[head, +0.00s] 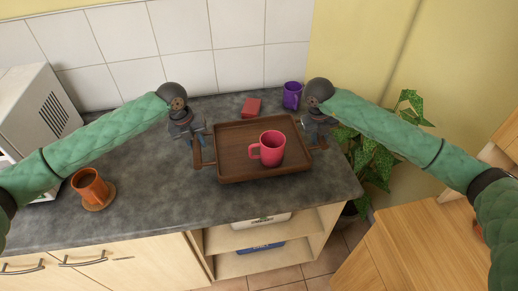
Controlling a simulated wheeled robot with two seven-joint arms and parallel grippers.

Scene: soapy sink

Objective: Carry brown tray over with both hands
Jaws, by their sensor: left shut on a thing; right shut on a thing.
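The brown tray (234,161) is a wooden rectangle with a raised rim and a handle at each short side. It is at the right part of the dark counter, and a pinkish-red mug (271,149) stands upright in it. My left gripper (197,146) is shut on the tray's left handle. My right gripper (318,132) is shut on the tray's right handle. Whether the tray rests on the counter or is slightly above it, I cannot tell.
An orange mug (90,184) stands on a coaster at the counter's left. A red block (251,106) and a purple mug (292,95) are behind the tray. A wooden table (425,245) is at the lower right, with a plant (376,156) and a floor gap between.

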